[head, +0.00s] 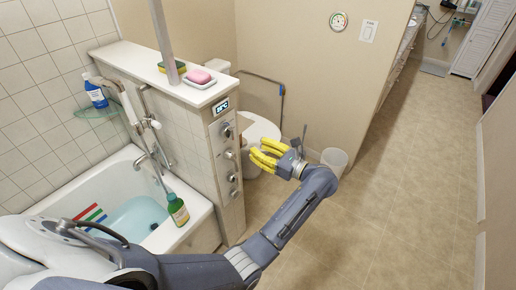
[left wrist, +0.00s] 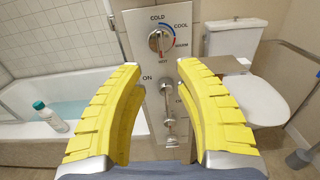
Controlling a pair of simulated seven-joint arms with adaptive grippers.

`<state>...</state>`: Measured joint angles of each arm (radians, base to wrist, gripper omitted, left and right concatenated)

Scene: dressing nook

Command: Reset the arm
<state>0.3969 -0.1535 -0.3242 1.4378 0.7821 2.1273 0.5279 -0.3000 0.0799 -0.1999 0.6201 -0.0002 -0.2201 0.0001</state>
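My left arm comes in from the lower left in the head view and reaches across the middle of the room. My left gripper (head: 266,158) has yellow fingers and is in the air in front of the toilet. In the left wrist view the left gripper (left wrist: 157,80) has its two yellow fingers spread apart with nothing between them. The shower control panel (left wrist: 139,45) with its knobs shows behind the gap, apart from the fingers. My right gripper is in neither view.
A bathtub (head: 113,177) with water stands at the left, with a green bottle (head: 178,211) on its rim. A tiled half wall (head: 188,116) bears a soap dish (head: 199,84). A toilet (head: 260,130) and a white bin (head: 335,159) stand beyond. The floor (head: 400,190) at right is clear.

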